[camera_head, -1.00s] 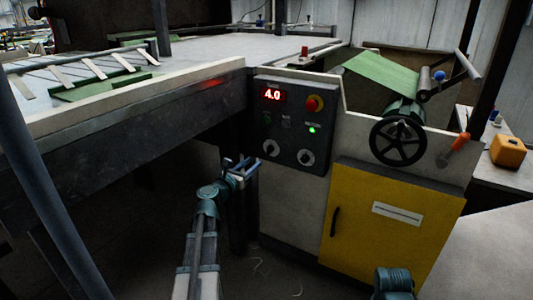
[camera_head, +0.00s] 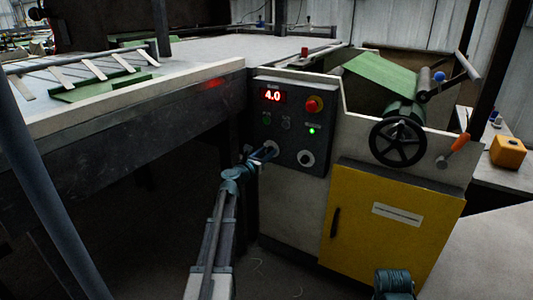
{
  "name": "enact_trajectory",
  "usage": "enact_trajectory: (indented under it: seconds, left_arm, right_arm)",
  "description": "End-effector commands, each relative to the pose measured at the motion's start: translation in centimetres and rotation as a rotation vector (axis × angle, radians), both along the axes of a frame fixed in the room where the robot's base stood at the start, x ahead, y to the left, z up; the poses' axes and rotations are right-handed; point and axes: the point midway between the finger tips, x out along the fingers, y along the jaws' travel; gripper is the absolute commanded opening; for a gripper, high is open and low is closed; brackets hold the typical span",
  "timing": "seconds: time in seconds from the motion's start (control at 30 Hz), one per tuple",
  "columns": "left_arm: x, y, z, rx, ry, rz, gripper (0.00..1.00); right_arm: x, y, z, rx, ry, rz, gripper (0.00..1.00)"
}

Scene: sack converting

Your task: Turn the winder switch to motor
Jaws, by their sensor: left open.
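The grey control panel (camera_head: 288,130) on the machine's front carries a red display reading 4.0, a red emergency button (camera_head: 314,105) with a yellow base, a lit green lamp (camera_head: 311,131) and two rotary switches low down. The right switch (camera_head: 306,158) is in plain view, with a pale dial. The left switch (camera_head: 271,147) is partly hidden by my left gripper (camera_head: 265,153), which is open with its fingertips at that switch. I cannot tell whether the fingers touch the knob. The panel labels are too small to read. My right gripper is not in view.
A black handwheel (camera_head: 397,142) and an orange-handled lever (camera_head: 454,150) stick out right of the panel. A yellow cabinet door (camera_head: 390,230) is below. The long table (camera_head: 130,107) edge runs along the left, close above my left arm. An orange container (camera_head: 508,151) stands far right.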

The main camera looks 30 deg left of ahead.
Motion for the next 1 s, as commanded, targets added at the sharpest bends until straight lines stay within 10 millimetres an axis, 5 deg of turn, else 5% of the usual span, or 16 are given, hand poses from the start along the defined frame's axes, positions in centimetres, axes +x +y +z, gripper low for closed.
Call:
enact_trajectory:
  seconds: [0.03, 0.27, 0.67, 1.0]
  left_arm:
    - [-0.01, 0.00, 0.00, 0.000, 0.000, 0.000, 0.41]
    - [-0.02, 0.00, 0.00, 0.000, 0.000, 0.000, 0.00]
    - [-0.04, -0.02, -0.01, 0.044, -0.001, 0.000, 0.00]
    - [-0.05, -0.12, -0.03, 0.287, -0.009, 0.000, 0.00]
  right_arm:
    - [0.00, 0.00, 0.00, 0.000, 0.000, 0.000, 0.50]
    - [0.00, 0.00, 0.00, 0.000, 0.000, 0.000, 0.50]
    - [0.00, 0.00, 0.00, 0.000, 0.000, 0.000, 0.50]
    - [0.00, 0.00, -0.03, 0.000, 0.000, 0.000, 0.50]
